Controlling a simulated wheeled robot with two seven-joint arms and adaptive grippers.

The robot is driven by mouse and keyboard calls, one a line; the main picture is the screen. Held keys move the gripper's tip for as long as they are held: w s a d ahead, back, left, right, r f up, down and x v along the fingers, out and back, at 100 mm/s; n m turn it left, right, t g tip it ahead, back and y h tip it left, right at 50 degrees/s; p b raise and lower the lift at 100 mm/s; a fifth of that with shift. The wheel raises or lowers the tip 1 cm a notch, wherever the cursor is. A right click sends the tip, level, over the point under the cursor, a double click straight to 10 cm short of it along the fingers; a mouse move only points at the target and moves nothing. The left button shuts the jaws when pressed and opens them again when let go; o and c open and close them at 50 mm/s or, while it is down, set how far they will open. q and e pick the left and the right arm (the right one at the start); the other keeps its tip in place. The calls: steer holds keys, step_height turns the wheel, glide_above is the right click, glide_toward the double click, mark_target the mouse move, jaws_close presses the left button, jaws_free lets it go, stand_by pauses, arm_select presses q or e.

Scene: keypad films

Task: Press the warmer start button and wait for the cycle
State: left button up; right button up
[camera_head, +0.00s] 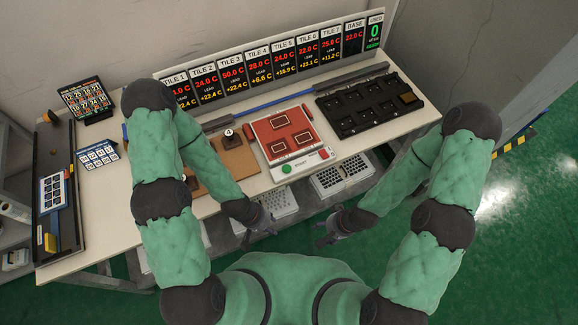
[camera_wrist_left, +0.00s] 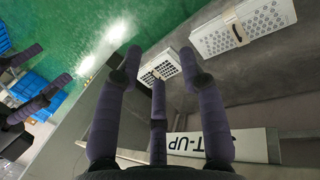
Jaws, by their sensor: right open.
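The warmer (camera_head: 262,150) is a red-topped unit with a pale front, standing on the table's middle. A green button (camera_head: 286,169) sits at its front left, with small lettering beside it. A red button (camera_head: 325,154) sits at its front right. My left gripper (camera_head: 264,222) is below the table's front edge, apart from the green button. In the left wrist view its fingers (camera_wrist_left: 160,65) are spread with nothing between them. My right gripper (camera_head: 328,230) is open and empty, also in front of the table, apart from the warmer.
A row of display panels (camera_head: 258,67) stands along the back, the last one green. A black tray (camera_head: 368,104) lies right of the warmer, and a brown board (camera_head: 236,160) left of it. White perforated baskets (camera_head: 342,178) sit below the table. Space before the table is free.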

stand_by(0.4)
arm_select(q)
jaws_close()
stand_by(1.1)
